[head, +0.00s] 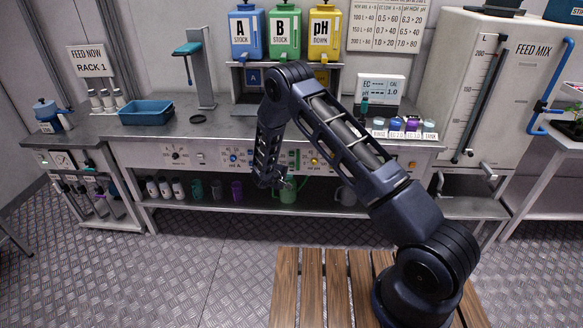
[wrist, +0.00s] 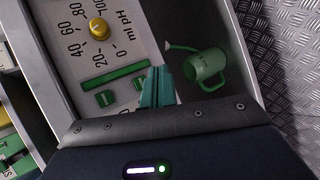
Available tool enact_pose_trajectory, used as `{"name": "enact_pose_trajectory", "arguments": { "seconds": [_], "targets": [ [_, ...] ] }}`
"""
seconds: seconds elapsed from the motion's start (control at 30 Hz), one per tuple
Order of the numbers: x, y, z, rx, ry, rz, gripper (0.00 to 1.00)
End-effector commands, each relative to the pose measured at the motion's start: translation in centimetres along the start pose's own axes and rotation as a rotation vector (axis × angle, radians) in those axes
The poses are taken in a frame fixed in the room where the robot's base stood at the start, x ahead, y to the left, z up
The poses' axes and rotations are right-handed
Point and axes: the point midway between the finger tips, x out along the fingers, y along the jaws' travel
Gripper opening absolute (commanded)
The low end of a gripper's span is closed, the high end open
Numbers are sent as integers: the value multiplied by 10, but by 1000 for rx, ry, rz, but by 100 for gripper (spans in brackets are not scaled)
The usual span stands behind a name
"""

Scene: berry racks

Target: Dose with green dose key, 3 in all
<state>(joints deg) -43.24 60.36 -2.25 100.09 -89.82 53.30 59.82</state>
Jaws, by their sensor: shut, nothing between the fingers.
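The control panel on the bench front has green parts (head: 294,158). In the wrist view they show as a long green bar (wrist: 115,75) and two small green blocks, one left (wrist: 105,98) and one right (wrist: 139,83). The lettering beside them is partly cut off, so I cannot tell which is the dose key. My gripper (wrist: 158,70) is shut and empty, its teal fingers just beside the right block. I cannot tell whether they touch the panel. In the head view my gripper (head: 278,182) hangs low in front of the panel, partly hidden by my arm.
A yellow knob (wrist: 98,28) with an ml pH scale sits beside the green parts. A green watering can (wrist: 205,68) stands on the shelf below the panel. Blue (head: 246,35), green (head: 284,35) and yellow (head: 325,35) stock tanks stand above. Open metal floor lies in front.

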Motion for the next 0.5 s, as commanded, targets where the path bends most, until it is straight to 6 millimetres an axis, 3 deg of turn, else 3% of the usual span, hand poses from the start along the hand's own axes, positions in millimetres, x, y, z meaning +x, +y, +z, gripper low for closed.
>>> {"name": "enact_pose_trajectory", "arguments": {
  "seconds": [0.5],
  "targets": [
    [37, 26, -27, 1, -1, -1, 0]
  ]
}}
